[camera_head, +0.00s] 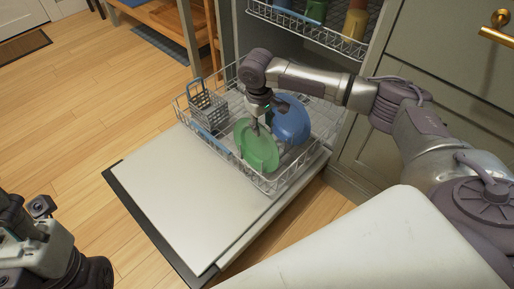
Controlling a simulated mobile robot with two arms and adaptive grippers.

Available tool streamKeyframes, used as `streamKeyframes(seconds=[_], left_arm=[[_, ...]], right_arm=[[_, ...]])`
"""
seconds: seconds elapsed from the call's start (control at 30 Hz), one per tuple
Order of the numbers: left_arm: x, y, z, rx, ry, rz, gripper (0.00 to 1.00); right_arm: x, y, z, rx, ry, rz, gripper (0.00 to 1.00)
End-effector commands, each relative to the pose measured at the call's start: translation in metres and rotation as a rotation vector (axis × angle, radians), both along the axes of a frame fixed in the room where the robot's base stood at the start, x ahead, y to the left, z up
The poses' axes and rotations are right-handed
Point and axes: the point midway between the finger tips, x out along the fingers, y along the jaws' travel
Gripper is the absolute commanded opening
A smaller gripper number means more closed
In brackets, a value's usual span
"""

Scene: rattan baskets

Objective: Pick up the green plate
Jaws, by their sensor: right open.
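The green plate (257,150) stands tilted in the lower rack (280,183) of the open dishwasher. A blue plate (291,122) stands just behind it to the right. My right gripper (260,122) points down at the green plate's upper edge, with its fingers open. I cannot tell whether a finger touches the plate. The fingers partly cover the plates' upper edges. Part of my left arm and gripper (40,222) shows at the lower left, far from the plates. The state of its fingers is not clear.
The dishwasher door (185,200) lies open and flat, with a bare surface. A grey cutlery basket (208,108) stands at the rack's left. The upper rack (308,30) holds several cups. Cabinets with a brass handle (498,33) stand at the right. Wooden floor is clear on the left.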

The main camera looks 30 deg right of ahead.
Motion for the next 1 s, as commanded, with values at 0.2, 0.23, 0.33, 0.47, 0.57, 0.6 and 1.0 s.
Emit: streamKeyframes(seconds=[0.2, 0.23, 0.33, 0.47, 0.57, 0.6, 1.0], left_arm=[[0.003, -0.002, 0.005, 0.006, -0.067, 0.003, 0.4], [0.003, -0.002, 0.006, 0.007, -0.071, 0.004, 0.4], [0.004, -0.002, 0.009, 0.008, -0.076, 0.004, 0.4], [0.004, -0.003, 0.01, 0.008, -0.075, 0.004, 0.4], [0.004, -0.003, 0.01, 0.009, -0.074, 0.004, 0.4], [0.004, -0.003, 0.01, 0.009, -0.074, 0.004, 0.4], [0.004, -0.003, 0.01, 0.009, -0.074, 0.004, 0.4]], right_arm=[[0.003, 0.001, -0.032, 0.0, 0.0, 0.0, 0.41], [0.003, 0.001, -0.033, 0.0, 0.0, 0.0, 0.41], [0.003, 0.0, -0.035, 0.001, -0.001, 0.0, 0.41], [0.003, 0.0, -0.034, 0.001, -0.001, 0.0, 0.41], [0.003, 0.0, -0.034, 0.001, -0.001, 0.0, 0.34], [0.003, 0.0, -0.034, 0.0, -0.001, 0.0, 0.27], [0.003, 0.0, -0.034, 0.001, -0.001, -0.001, 0.0]])
